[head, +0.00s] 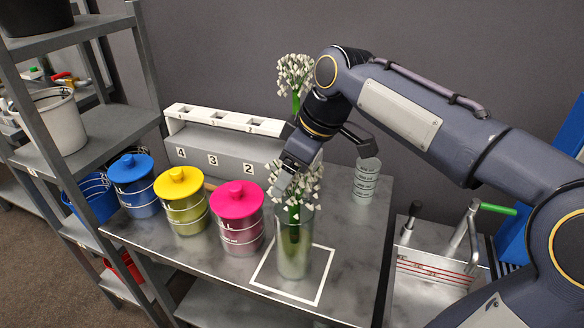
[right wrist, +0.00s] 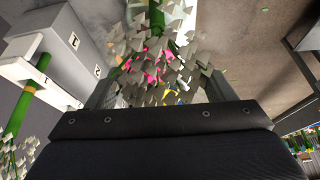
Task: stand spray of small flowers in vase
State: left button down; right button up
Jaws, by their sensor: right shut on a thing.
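A spray of small white flowers (head: 309,186) with green stems is upright at the clear glass vase (head: 293,255). Its lower stems show green inside the vase mouth. The vase stands upright within a white square outline on the grey table. My right gripper (head: 288,180) reaches down from above and is shut on the spray near its blossoms. In the right wrist view the blossoms (right wrist: 160,50) fill the space between the fingers and hide the grip point and the vase. My left gripper is not in view.
A second white spray (head: 294,72) stands behind my right arm by the numbered rack (head: 215,150). Blue (head: 133,185), yellow (head: 181,203) and pink (head: 237,220) lidded tins stand left of the vase. A clear measuring beaker (head: 366,180) stands behind right.

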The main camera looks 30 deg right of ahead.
jog(key=shift+f, duration=0.25)
jog(key=shift+f+b, duration=0.35)
jog(key=shift+b, duration=0.1)
jog(key=o, duration=1.4)
jog(key=shift+c, duration=0.2)
jog(key=shift+r, duration=0.1)
jog(key=p+v, duration=0.1)
jog(key=v, duration=0.6)
jog(key=shift+s+d+r, duration=0.1)
jog(key=shift+r, duration=0.2)
